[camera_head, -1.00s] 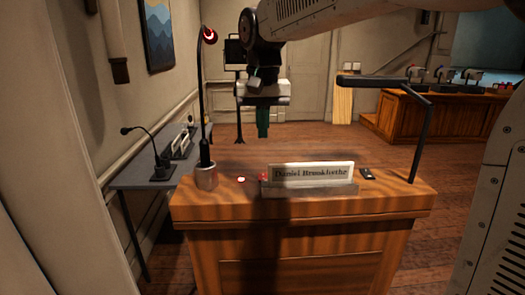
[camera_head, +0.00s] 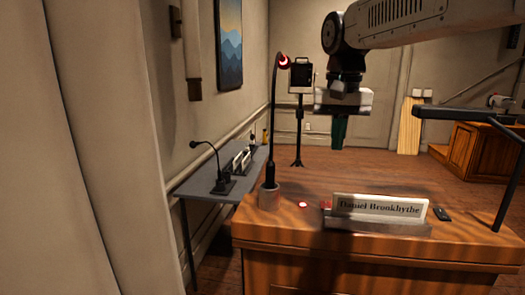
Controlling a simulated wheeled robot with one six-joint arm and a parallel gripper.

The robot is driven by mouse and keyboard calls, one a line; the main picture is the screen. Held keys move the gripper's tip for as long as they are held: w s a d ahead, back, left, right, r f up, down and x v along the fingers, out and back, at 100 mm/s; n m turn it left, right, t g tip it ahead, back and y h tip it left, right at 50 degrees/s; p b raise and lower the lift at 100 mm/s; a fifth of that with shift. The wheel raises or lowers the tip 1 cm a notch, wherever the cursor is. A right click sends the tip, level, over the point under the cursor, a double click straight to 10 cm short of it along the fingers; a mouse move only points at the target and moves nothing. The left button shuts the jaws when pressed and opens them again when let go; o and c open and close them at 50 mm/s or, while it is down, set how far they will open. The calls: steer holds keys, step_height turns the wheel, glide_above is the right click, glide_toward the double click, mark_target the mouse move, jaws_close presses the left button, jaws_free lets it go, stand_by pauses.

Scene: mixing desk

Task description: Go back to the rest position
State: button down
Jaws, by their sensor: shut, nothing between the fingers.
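My gripper (camera_head: 340,131) hangs pointing down from my arm, above and behind the wooden desk in the picture. Its dark green fingers are together with nothing between them. It is clear of the desk top and touches nothing that I can see. My arm reaches in from the upper right.
The wooden desk (camera_head: 290,240) bears a gooseneck microphone (camera_head: 270,178), a nameplate (camera_head: 378,207), a lit button (camera_head: 303,205), a small dark object (camera_head: 441,214) and a black lamp (camera_head: 505,170). A grey side table (camera_head: 190,187) stands left by the wall. Floor behind the desk is open.

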steer(key=s+d+f+n, duration=0.1)
steer(key=s+f, duration=0.4)
steer(key=s, duration=0.4)
steer(key=s+d+f+n, duration=0.1)
steer(key=s+d+f, duration=0.1)
steer(key=s+f, duration=0.3)
steer(key=s+d+f+n, duration=0.1)
steer(key=s+f, duration=0.4)
steer(key=s, duration=0.9)
steer(key=shift+d+f, duration=0.15)
steer(key=shift+d, duration=0.35)
